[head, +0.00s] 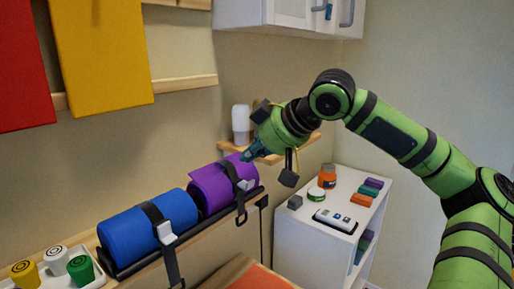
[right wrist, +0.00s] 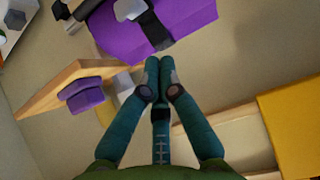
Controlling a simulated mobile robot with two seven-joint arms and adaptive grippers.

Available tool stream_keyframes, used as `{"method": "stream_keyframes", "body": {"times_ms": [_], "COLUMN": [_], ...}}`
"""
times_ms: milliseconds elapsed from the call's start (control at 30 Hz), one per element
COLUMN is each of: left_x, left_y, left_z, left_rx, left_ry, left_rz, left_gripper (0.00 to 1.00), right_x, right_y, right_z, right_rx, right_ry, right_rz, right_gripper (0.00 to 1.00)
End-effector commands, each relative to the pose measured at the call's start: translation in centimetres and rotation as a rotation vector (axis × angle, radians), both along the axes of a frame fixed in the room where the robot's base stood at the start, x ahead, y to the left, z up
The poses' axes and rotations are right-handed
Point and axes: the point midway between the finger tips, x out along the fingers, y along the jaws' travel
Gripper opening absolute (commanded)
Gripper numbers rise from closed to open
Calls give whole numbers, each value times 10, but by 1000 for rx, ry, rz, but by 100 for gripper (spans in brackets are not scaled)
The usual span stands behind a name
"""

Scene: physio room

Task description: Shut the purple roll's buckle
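The purple roll (head: 207,188) lies on a black wall rack, to the right of the blue roll. A black strap (head: 234,178) runs over it, with a pale grey buckle (head: 246,185) on its front. In the right wrist view the purple roll (right wrist: 185,22) is at the top, with the grey buckle (right wrist: 128,9) beside the strap. I cannot tell whether the buckle is latched. My right gripper (head: 246,156) is just above the roll, apart from the buckle. Its fingertips (right wrist: 160,65) are together with nothing visible between them. My left gripper is out of view.
The blue roll (head: 135,232) has its own strap and white buckle (head: 166,232). A small wooden shelf (head: 232,148) with a white bottle (head: 240,122) is behind my gripper. A white cabinet (head: 300,235) with small items stands right. A tray of cups (head: 92,282) is lower left.

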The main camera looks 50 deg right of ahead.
Motion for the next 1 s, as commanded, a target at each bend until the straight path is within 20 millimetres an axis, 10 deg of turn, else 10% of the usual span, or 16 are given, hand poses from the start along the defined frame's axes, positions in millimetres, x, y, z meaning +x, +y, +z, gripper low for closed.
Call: {"method": "stream_keyframes", "body": {"times_ms": [567, 1000], "left_x": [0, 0], "left_y": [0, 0], "left_z": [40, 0], "left_rx": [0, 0], "left_ry": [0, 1], "left_rz": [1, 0], "left_gripper": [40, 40], "right_x": [47, 30], "right_y": [4, 3], "right_z": [-39, -47], "right_rx": [-2, 1], "right_ry": [4, -7], "right_rz": [0, 0], "right_gripper": [0, 0]}}
